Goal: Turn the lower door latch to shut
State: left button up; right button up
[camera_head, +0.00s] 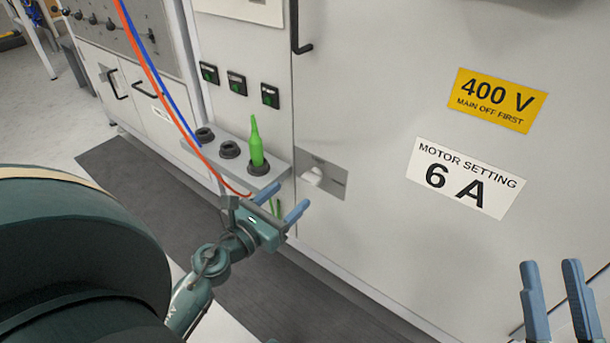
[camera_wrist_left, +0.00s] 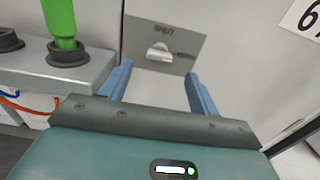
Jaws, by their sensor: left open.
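The lower door latch is a white knob (camera_head: 313,175) on a grey plate (camera_head: 334,183) low on the cabinet door's left side. In the left wrist view the knob (camera_wrist_left: 160,52) sits below small lettering on the plate (camera_wrist_left: 185,45), which seems to read SHUT. My left gripper (camera_head: 286,198) is open and empty, just left of and below the latch plate. In the left wrist view its fingers (camera_wrist_left: 157,72) point toward the plate, one to each side of the knob, apart from it. My right gripper (camera_head: 550,265) is open and empty at the lower right.
A grey ledge (camera_head: 216,160) with round holders stands left of the latch; a green tapered object (camera_head: 255,145) stands in one holder. Red (camera_head: 160,90) and blue (camera_head: 166,88) cables hang near my left gripper. A black handle (camera_head: 297,30) sits higher on the door (camera_head: 380,90).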

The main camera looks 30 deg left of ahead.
aim_at(308, 181)
pick_arm(q)
jog(key=w, duration=0.4)
jog(key=w+p, duration=0.1)
jog(key=w, duration=0.1)
jog(key=shift+w+d, duration=0.25)
jog(key=shift+w, duration=0.05)
pick_arm(e)
jog(key=shift+s+a+f+m+g+h, duration=0.15)
jog(key=shift+f+m+g+h, duration=0.1)
jog(key=shift+f+m+h, duration=0.25)
jog(key=shift+s+d+f+m+g+h, duration=0.1)
jog(key=shift+f+m+g+h, duration=0.25)
jog(key=shift+f, duration=0.3)
pick_arm(q)
jog(key=c, duration=1)
jog(key=shift+o, duration=0.2)
